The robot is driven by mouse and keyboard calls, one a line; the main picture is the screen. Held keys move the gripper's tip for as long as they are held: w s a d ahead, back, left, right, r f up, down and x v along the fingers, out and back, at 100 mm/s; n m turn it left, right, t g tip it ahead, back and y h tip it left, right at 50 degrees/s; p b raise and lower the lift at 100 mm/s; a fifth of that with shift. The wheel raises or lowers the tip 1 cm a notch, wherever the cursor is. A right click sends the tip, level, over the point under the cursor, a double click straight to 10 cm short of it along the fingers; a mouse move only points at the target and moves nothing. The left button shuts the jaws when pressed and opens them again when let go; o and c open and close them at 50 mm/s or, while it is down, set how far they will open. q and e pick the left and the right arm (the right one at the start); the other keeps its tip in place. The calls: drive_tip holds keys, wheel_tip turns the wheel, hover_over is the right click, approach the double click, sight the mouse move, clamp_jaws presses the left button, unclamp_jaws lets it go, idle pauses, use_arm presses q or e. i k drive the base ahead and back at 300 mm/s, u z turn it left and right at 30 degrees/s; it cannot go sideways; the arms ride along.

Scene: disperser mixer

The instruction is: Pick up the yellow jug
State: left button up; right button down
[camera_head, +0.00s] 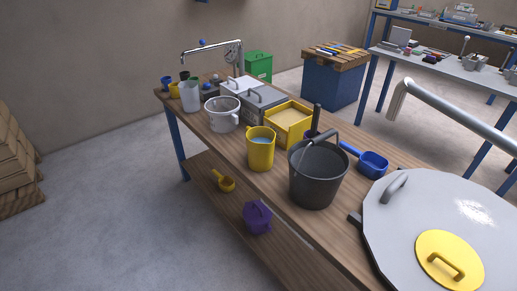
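The yellow jug (261,150) stands upright on the wooden table, left of a dark grey bucket and in front of a yellow box. Its top is open and something pale bluish shows inside. A handle or spout sticks out at the left of its rim. Neither my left gripper nor my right gripper is in view.
The bucket (318,176) stands close to the jug's right. The yellow box (288,124) is behind it, a white pot (223,114) to its left. A blue scoop (373,164) and a large grey lid (440,225) lie to the right. The table's front edge is nearby.

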sight(260, 141)
drive_tip(key=u, duration=1.9)
drive_tip(key=i, duration=1.7)
drive_tip(key=z, duration=3.25)
